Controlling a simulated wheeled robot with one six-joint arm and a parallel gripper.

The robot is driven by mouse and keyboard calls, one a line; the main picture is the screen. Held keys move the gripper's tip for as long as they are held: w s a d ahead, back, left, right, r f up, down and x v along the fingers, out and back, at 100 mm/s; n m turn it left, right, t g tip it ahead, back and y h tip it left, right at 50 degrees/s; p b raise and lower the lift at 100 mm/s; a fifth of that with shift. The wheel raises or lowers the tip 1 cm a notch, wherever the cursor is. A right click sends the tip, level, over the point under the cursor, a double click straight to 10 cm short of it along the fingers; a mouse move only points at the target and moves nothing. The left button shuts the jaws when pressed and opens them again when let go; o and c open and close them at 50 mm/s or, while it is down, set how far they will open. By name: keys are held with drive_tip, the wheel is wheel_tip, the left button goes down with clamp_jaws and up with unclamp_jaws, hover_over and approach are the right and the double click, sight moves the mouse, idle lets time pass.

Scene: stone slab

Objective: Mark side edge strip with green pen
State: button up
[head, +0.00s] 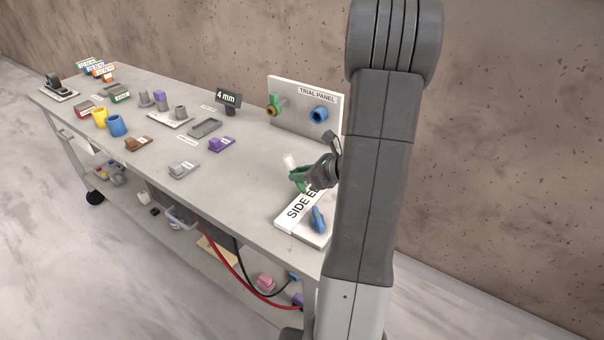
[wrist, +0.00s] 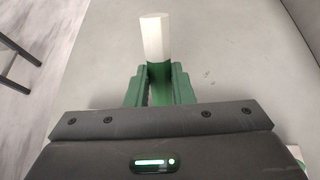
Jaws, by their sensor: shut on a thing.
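My gripper (head: 300,176) has green fingers and is shut on the green pen (wrist: 155,38). The pen shows a white faceted body standing out beyond the fingertips, with a green part between them. In the wrist view my gripper (wrist: 159,80) holds it near the middle of the picture. In the head view the pen's white end (head: 289,160) rises at the upper left of the fingers. The side edge strip (head: 292,216) is a white band lettered "SIDE E…" on a slab at the table's near right end. My gripper is just behind its lettering; my arm hides the rest.
A blue clamp-like piece (head: 318,219) stands on the slab beside the strip. The trial panel (head: 300,92) stands behind, with green and blue fittings. Cups, blocks and small trays fill the table's left and middle. Bare tabletop (head: 240,200) lies left of the strip.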

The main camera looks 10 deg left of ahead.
drive_tip(key=shift+a, duration=0.15)
idle(0.3)
wheel_tip(320, 180, up, 7)
drive_tip(key=p, duration=0.6)
drive_tip(key=shift+r, duration=0.1)
drive_tip(key=w+d+f+m+t+h, duration=0.1)
drive_tip(key=w+d+m+t+h, duration=0.3)
drive_tip(key=d, duration=0.4)
drive_tip(key=w+d+m+t+h, duration=0.4)
drive_tip(key=d+m, duration=0.3)
drive_tip(key=d, duration=0.2)
drive_tip(key=shift+w+d+f, duration=0.3)
drive_tip(key=shift+w+f, duration=0.05)
drive_tip(key=shift+w, duration=0.2)
